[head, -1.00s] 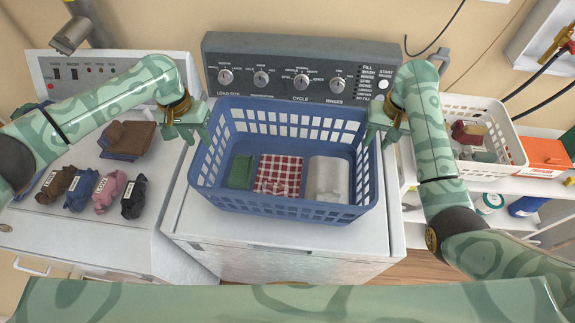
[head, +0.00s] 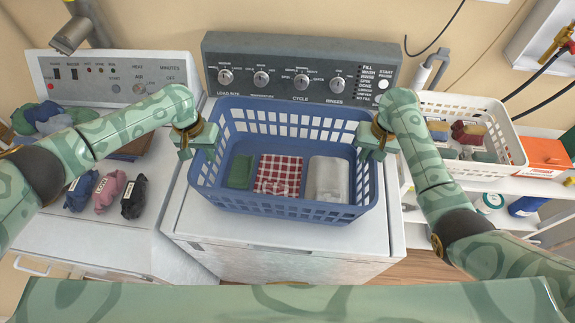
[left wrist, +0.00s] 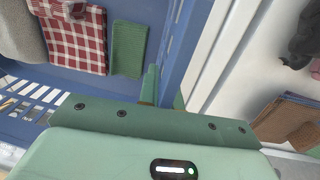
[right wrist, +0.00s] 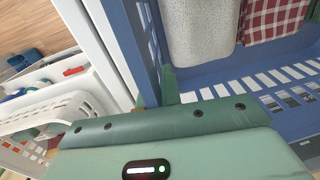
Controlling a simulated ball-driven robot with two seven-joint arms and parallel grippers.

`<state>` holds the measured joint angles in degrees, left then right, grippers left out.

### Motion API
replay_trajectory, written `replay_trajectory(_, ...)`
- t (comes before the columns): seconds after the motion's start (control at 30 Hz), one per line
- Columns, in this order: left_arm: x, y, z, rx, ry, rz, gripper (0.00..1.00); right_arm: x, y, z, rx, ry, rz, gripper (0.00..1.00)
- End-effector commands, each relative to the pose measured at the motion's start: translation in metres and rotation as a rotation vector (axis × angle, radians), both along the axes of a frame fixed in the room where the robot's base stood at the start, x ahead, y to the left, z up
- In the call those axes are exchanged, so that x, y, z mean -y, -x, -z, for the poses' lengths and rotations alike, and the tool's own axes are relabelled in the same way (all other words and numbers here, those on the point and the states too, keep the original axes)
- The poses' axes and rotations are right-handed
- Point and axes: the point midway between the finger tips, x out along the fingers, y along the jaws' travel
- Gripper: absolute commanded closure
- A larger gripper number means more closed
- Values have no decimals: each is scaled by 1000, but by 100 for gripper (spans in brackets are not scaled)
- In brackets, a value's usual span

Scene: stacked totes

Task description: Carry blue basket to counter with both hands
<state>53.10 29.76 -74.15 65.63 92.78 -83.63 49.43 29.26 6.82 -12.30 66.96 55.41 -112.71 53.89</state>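The blue basket (head: 285,208) sits upright on the white top of the middle machine. Inside lie a green folded cloth (head: 240,171), a red checked cloth (head: 278,174) and a white rolled towel (head: 327,180). My left gripper (left wrist: 164,88) is at the basket's left wall, one finger inside and one outside, close together on it. My right gripper (right wrist: 154,90) straddles the right wall the same way. Both look shut on the walls; the outer fingers are mostly hidden. In the head view, the left (head: 196,150) and right (head: 371,150) grippers cover parts of the rim.
The white counter (head: 85,240) on the left holds dark, pink and blue bundles (head: 108,190) and other cloths (head: 50,116). A control panel (head: 300,68) stands behind the basket. A white basket (head: 505,135) and orange box (head: 543,157) stand on the right shelf.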

Motion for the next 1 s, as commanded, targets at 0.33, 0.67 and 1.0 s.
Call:
replay_trajectory(0.33,0,-1,-2,2,0,0,100,0,-1,-2,2,-1,0,100)
replay_trajectory(0.67,0,-1,-26,4,1,0,100,0,-1,-26,4,-1,0,100)
replay_trajectory(1.0,0,-1,-54,5,1,-1,100,0,-1,-54,5,-1,0,100)
